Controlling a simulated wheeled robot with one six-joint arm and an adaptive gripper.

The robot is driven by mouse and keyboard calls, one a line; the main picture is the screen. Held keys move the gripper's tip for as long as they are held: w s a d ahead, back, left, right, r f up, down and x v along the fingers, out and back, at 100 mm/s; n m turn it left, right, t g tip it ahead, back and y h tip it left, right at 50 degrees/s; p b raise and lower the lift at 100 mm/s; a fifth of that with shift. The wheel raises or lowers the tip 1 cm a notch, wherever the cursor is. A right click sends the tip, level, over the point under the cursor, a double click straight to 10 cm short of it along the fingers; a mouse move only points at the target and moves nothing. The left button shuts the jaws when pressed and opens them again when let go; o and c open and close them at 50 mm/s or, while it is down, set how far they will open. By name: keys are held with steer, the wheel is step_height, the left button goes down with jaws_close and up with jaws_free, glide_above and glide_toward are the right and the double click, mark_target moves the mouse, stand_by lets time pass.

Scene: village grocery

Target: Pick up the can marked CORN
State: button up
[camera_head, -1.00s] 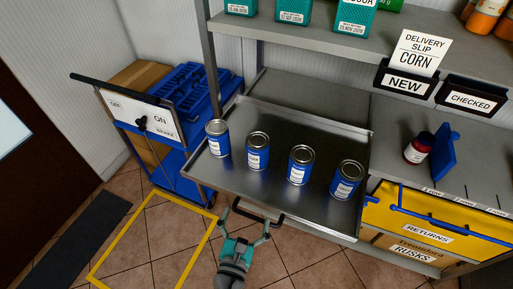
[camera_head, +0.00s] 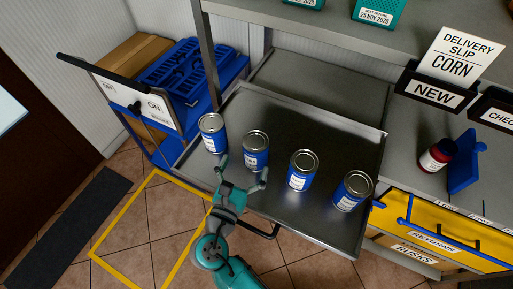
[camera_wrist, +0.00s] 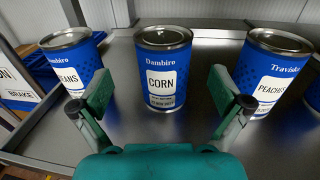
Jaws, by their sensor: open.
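The CORN can (camera_wrist: 163,70) is blue with a silver lid and stands upright on the metal tray, centred ahead of my gripper in the wrist view. In the head view it is the second can from the left (camera_head: 256,150). My gripper (camera_head: 242,178) is open and empty, just in front of this can. In the wrist view its two fingers (camera_wrist: 168,108) stand apart at either side of the can's lower part, nearer the camera. Whether they touch it cannot be told, but a gap shows on both sides.
A BEANS can (camera_wrist: 72,62) stands left of the CORN can and a PEACHES can (camera_wrist: 268,75) right. Another blue can (camera_head: 353,190) stands farther right. The pulled-out tray (camera_head: 300,235) has a raised rim. A blue cart (camera_head: 165,150) is at left, and a shelf (camera_head: 320,35) overhangs behind.

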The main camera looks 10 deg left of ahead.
mark_target(256, 143)
steer(key=shift+d+x, duration=0.1)
steer(key=shift+x, duration=1.7)
steer(key=shift+d+x, duration=0.15)
steer(key=shift+x, duration=1.7)
steer(key=shift+s+r, duration=0.1)
steer(key=shift+r, duration=0.05)
steer(key=c, duration=1.6)
